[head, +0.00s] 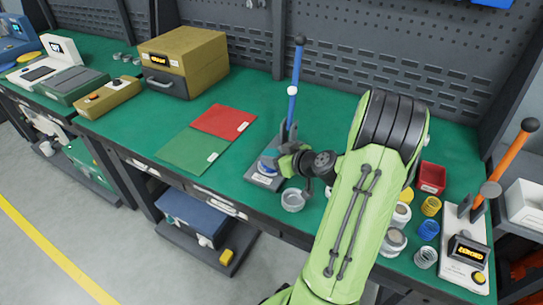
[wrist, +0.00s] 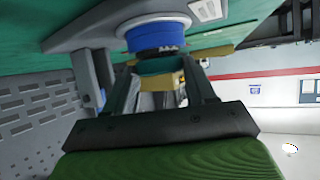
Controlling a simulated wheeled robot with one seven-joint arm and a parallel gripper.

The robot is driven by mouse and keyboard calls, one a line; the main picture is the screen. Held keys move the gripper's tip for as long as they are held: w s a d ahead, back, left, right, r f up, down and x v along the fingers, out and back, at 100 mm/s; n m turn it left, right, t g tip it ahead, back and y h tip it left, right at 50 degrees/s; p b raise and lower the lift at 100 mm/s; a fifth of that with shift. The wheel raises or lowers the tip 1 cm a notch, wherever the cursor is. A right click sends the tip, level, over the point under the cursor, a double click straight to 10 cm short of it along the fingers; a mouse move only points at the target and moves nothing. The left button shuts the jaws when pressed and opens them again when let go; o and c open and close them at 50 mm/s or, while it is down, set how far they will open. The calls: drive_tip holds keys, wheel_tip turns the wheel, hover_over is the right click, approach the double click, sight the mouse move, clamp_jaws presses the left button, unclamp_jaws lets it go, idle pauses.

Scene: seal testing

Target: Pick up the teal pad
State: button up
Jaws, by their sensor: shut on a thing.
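My gripper (head: 287,164) is at the small press (head: 265,179) with the tall blue lever (head: 294,90), at the bench's front edge. In the wrist view, my gripper (wrist: 163,72) has its two fingers closed on a teal piece (wrist: 156,66), which looks like the teal pad. Only part of it shows between the fingertips. The press's blue round part (wrist: 155,36) is right by the fingertips; I cannot tell whether it touches the pad. In the head view my gripper hides the pad.
A clear cup (head: 293,200) stands just right of the press. A red sheet (head: 224,121) and a green sheet (head: 188,151) lie to its left. Right of my arm are a red bin (head: 431,178), coloured rings (head: 429,229) and an orange-levered press (head: 468,245).

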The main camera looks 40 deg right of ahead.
wheel_tip(320, 180, up, 10)
drive_tip(key=p, duration=0.3)
drive_tip(key=shift+a, duration=0.1)
drive_tip(key=w+a+f+p, duration=0.65)
drive_tip(key=w+a, duration=0.25)
drive_tip(key=a, duration=0.4)
drive_tip(key=s+a+f+p, duration=0.1)
drive_tip(key=a+f, duration=0.1)
drive_tip(key=a, duration=0.4)
drive_tip(key=s+a+f+p, duration=0.1)
drive_tip(key=a+f+p, duration=0.1)
drive_tip(key=a, duration=0.5)
drive_tip(key=shift+s+a+f+n+y, duration=0.25)
drive_tip(key=shift+s+f+n+y, duration=0.05)
drive_tip(key=shift+s, duration=0.1)
drive_tip(key=shift+d+f, duration=0.1)
